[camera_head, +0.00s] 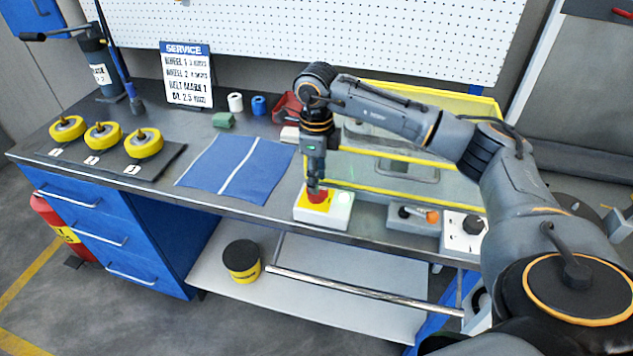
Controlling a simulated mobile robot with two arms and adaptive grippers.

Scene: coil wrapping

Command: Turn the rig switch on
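A white box (337,216) with a yellow top plate and a red button (317,196) sits at the front edge of the bench, with a small green glow on its right side. My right gripper (314,187) points straight down at the red button. Its fingers look closed together, with nothing held between them, and their tips are at the button and partly cover it. I cannot tell whether they press it. To the right are a grey box with an orange-tipped lever (432,216) and a white box with a black dial (472,225). My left gripper is not in view.
A yellow-framed clear guard (465,111) stands behind the boxes. A blue mat (238,168), yellow wheels (145,143), a service sign (187,77) and small rolls lie to the left. My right arm crosses over the bench's right side.

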